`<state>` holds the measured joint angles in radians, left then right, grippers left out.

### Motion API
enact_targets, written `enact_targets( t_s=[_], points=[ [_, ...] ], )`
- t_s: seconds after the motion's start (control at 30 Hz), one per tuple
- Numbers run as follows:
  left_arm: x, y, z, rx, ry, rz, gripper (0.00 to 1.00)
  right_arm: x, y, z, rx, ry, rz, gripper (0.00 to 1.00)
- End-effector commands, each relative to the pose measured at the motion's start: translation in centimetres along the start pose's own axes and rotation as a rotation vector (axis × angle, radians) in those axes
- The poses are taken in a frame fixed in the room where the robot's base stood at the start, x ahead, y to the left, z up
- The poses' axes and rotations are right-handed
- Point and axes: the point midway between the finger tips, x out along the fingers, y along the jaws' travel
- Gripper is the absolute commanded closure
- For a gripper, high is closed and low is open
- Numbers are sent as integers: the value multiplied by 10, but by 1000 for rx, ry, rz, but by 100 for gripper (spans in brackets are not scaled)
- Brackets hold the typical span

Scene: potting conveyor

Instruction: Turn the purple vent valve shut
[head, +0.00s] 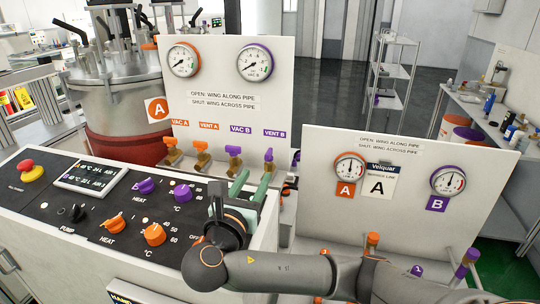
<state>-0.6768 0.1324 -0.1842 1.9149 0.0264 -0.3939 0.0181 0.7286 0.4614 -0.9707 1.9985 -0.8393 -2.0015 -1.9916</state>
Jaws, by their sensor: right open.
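The purple vent valve (268,155) is under the "VENT B" label on the upright white panel (225,115). Its small purple wing looks narrow and upright above a brass body; I cannot tell for sure whether it lies along or across the pipe. My right gripper (251,185) has two green fingers standing apart, with nothing seen between them. It is just in front of and below the valve, apparently not touching it. The fingers partly cover the area under the purple VAC B valve (235,155). My left gripper does not show.
Orange VAC A (173,152) and VENT A (201,153) valves sit to the left. A control console (110,210) with knobs lies at lower left. A second gauge panel (405,215) stands at right, with a purple-topped valve (468,258). A steel vessel (118,95) is behind.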

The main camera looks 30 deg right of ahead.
Motion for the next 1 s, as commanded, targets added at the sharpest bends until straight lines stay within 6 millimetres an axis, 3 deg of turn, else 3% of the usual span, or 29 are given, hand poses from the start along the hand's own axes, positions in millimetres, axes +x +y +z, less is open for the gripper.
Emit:
enact_targets(
  t_s=[0.3, 0.63, 0.8, 1.0],
  points=[
    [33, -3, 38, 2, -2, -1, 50, 38, -2, -6, 3, -3, -5, 56],
    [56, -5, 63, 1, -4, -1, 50, 95, -2, -4, 2, -1, -6, 56],
    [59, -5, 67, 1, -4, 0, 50, 109, -1, -2, 1, 0, -4, 56],
    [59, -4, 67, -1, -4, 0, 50, 112, -1, 0, 1, 1, -2, 56]
  ],
)
